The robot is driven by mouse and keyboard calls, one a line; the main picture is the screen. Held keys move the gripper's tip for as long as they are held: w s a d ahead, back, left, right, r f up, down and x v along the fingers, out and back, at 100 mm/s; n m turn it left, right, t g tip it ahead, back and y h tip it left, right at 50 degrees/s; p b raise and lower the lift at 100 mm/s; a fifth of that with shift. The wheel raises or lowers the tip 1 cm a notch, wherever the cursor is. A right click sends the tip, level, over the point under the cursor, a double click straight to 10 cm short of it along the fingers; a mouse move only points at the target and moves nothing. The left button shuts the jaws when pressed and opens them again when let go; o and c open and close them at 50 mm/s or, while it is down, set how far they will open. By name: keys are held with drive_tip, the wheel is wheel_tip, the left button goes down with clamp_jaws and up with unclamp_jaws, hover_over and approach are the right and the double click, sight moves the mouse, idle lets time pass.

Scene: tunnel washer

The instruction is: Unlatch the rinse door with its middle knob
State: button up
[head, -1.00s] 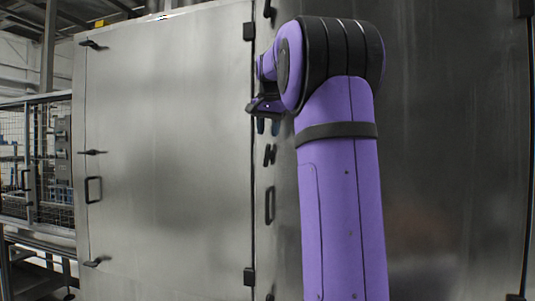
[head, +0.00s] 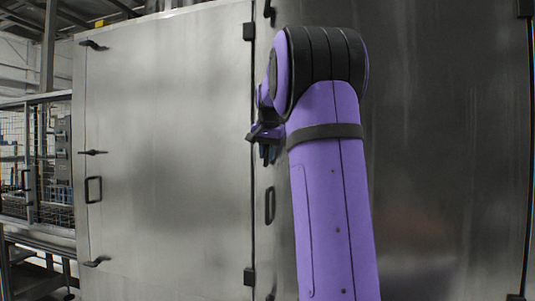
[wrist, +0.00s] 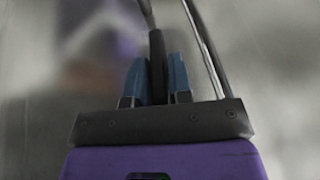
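The right steel door (head: 440,130) is closed; no label on it is readable, and I take it as the rinse door. Its middle knob shows in the wrist view as a dark upright bar (wrist: 157,65) between my blue fingers. The door's upper knob (head: 268,10) is at the top edge.
A dark pull handle (head: 270,205) sits just below my gripper. The left steel door (head: 170,150) is closed, with its own middle knob (head: 93,152) and pull handle (head: 93,190). Hinges (head: 249,277) line the seam between the doors. A wire-mesh cage (head: 50,165) stands far left.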

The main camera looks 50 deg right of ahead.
clamp_jaws()
drive_tip(key=shift+w+g+h, duration=0.1)
drive_tip(key=shift+g+h, duration=0.3)
drive_tip(key=shift+g, duration=0.4)
drive_tip(key=shift+o, duration=2.4)
unclamp_jaws()
drive_tip(key=v, duration=1.1)
drive_tip(key=shift+f, duration=0.1)
